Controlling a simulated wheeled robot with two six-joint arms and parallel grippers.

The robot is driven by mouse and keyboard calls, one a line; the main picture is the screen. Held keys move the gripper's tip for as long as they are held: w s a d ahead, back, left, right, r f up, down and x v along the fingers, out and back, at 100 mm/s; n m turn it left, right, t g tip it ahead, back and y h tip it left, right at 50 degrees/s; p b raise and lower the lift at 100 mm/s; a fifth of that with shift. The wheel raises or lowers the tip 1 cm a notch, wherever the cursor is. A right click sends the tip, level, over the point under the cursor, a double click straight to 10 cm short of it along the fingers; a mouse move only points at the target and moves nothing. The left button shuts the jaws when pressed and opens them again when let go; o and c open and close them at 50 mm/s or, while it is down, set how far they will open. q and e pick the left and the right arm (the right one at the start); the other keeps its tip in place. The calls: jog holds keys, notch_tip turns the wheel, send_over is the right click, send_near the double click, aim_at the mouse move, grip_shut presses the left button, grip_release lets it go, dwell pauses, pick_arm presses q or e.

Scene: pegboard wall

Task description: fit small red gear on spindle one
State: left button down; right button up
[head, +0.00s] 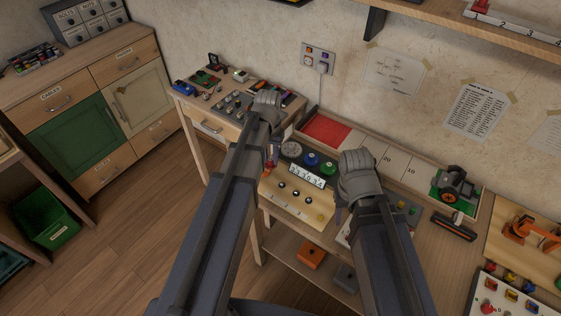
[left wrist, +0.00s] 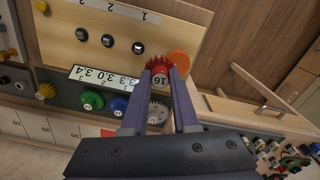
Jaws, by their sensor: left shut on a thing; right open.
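My left gripper (head: 270,166) is shut on the small red gear (left wrist: 159,65), marked 16, which shows between the fingertips (left wrist: 163,72) in the left wrist view. In the head view the red gear (head: 267,171) is partly hidden by the fingers. It is at the left end of the pale spindle board (head: 268,190), off to the side of the spindles. Spindle one (left wrist: 138,47), a dark post nearest label 1, is bare and close to the gear. Two further posts (left wrist: 107,40) (left wrist: 82,34) are also bare. My right gripper (head: 342,214) is open and empty by the board's right end.
Grey (head: 291,149), blue (head: 311,159) and green (head: 328,167) gears sit behind the number strip (head: 305,176). An orange disc (left wrist: 180,60) is beside the red gear. A small black-and-green machine (head: 455,187) stands at the right.

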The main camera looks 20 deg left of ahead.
pick_arm(q)
jog(key=shift+m, duration=0.7)
jog(key=d, duration=0.2)
jog(key=s+d, duration=0.1)
jog(key=d, duration=0.1)
jog(key=shift+d, duration=0.1)
jog(key=shift+f, duration=0.15)
pick_arm(e)
jog(key=shift+f, duration=0.1)
pick_arm(q)
jog(key=b, duration=0.6)
send_over(282, 183)
notch_tip(282, 183, down, 5)
jog(key=shift+f, duration=0.15)
pick_arm(e)
notch_tip(282, 183, down, 5)
jog(key=shift+f, duration=0.2)
pick_arm(q)
jog(key=shift+f+b, duration=1.2)
jog(key=shift+f, duration=0.2)
pick_arm(e)
jog(key=shift+f, duration=1.4)
pick_arm(q)
jog(key=shift+c, duration=1)
grip_release()
jog(key=shift+r, duration=0.15)
pick_arm(e)
jog(key=shift+r, duration=0.15)
